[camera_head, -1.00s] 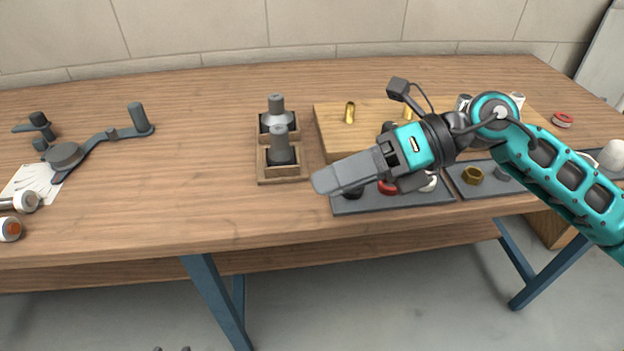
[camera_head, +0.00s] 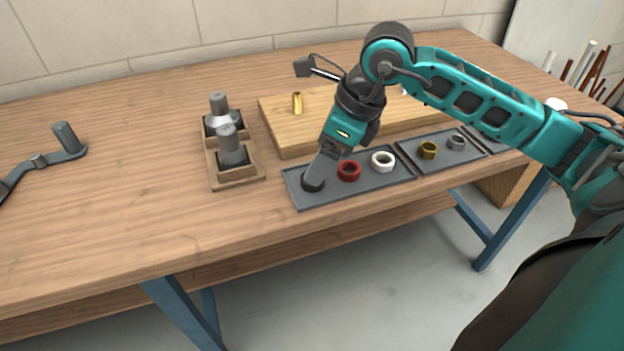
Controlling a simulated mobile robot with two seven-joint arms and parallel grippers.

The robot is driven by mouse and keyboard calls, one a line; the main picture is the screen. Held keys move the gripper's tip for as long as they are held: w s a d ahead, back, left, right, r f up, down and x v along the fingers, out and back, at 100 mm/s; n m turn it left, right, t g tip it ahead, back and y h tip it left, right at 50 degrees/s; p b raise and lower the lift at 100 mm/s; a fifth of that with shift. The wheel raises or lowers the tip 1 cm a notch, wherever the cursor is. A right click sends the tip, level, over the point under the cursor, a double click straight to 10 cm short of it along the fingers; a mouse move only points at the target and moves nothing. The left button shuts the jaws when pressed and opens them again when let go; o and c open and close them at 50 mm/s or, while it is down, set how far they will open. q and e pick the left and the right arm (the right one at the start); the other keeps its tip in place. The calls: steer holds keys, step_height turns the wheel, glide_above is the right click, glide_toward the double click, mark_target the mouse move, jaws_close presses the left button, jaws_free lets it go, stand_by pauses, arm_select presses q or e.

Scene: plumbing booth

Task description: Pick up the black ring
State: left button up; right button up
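The black ring (camera_head: 312,185) sits at the left end of the grey tray (camera_head: 333,197), left of a red ring. My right gripper (camera_head: 317,174) points down at the black ring, its fingertips at or just over it. The fingers hide part of the ring and overlap each other in this view, so I cannot tell whether they are apart or closed on it. My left gripper is not in view.
The red ring (camera_head: 348,170) and a white ring (camera_head: 383,161) share the tray. A second tray (camera_head: 446,157) holds a brass nut (camera_head: 428,149) and a grey one. A wooden block (camera_head: 283,140) stands behind; a wooden holder (camera_head: 239,181) with grey parts stands left.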

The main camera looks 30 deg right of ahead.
mark_target(309, 188)
steer(key=x, duration=0.5)
steer(key=shift+w+d+f, duration=0.15)
steer(key=shift+d, duration=0.05)
steer(key=c, duration=1.1)
